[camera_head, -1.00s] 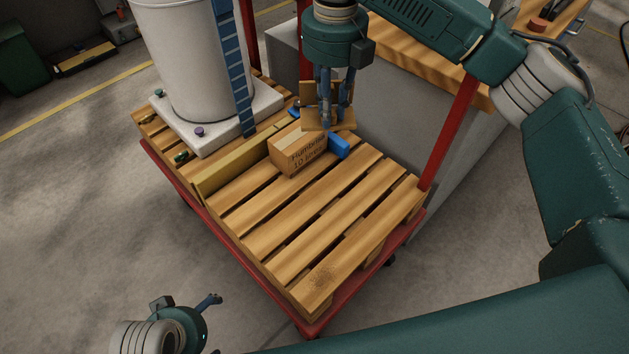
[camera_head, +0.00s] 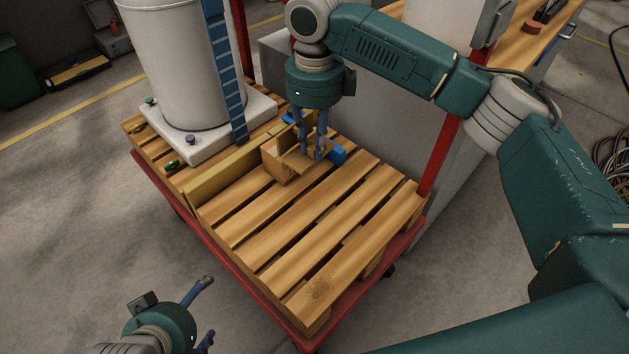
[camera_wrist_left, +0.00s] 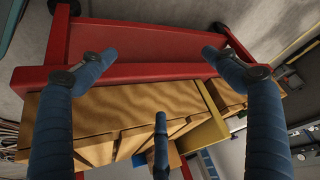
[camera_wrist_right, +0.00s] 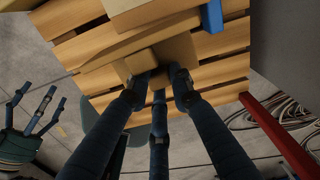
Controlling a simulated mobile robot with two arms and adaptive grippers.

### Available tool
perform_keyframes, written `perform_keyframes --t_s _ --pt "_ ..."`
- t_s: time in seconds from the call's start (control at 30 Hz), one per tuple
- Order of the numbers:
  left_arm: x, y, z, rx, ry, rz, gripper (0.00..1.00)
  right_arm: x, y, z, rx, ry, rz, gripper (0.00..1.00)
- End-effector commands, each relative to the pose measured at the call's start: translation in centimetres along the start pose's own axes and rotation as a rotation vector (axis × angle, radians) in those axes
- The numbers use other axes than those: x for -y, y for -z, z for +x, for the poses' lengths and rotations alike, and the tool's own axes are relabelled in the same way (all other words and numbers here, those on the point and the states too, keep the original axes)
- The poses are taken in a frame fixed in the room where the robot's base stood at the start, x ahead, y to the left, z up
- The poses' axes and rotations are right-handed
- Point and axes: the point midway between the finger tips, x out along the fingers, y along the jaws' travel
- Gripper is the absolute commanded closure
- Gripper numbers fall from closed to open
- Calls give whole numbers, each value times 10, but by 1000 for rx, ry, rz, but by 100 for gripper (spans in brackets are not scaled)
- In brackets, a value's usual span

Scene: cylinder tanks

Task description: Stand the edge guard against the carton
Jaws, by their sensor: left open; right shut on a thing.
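The edge guard (camera_head: 308,159) is a tan L-shaped piece with one flange upright and one flat. My right gripper (camera_head: 311,154) points down and is shut on it, low over the pallet. The brown carton (camera_head: 277,168) stands on the pallet behind and left of the guard, partly hidden by it. In the right wrist view, the guard (camera_wrist_right: 130,46) lies alongside the carton (camera_wrist_right: 150,14); I cannot tell whether they touch. My left gripper (camera_head: 207,310) is open and empty at the lower left, off the pallet; its spread fingers also show in the left wrist view (camera_wrist_left: 158,75).
The wooden pallet (camera_head: 330,220) rests on a red cart (camera_head: 245,270), with bare slats towards the front. A yellow beam (camera_head: 222,172) lies left of the carton. A white tank (camera_head: 175,70) stands behind. A blue block (camera_head: 337,156) is beside the carton. A red post (camera_head: 440,155) rises at right.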

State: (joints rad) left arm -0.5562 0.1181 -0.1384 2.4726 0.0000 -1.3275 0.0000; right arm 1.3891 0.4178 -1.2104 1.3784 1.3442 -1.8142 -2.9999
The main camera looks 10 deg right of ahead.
Motion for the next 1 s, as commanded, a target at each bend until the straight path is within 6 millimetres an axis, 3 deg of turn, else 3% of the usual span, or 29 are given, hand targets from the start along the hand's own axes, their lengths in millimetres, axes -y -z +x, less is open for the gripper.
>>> perform_keyframes --t_s 0.17,0.4,0.77,1.0 --pt "-6 46 6 -183 -10 4 12 0 1 31 -2 -2 1 100" --pt "-13 106 -3 -423 -24 8 12 0 1 64 -2 0 1 100" --pt "-18 145 -19 -594 -35 9 12 0 1 87 -1 -1 1 100" --pt "-23 182 -41 -775 -46 8 12 0 1 112 -1 -1 2 100"
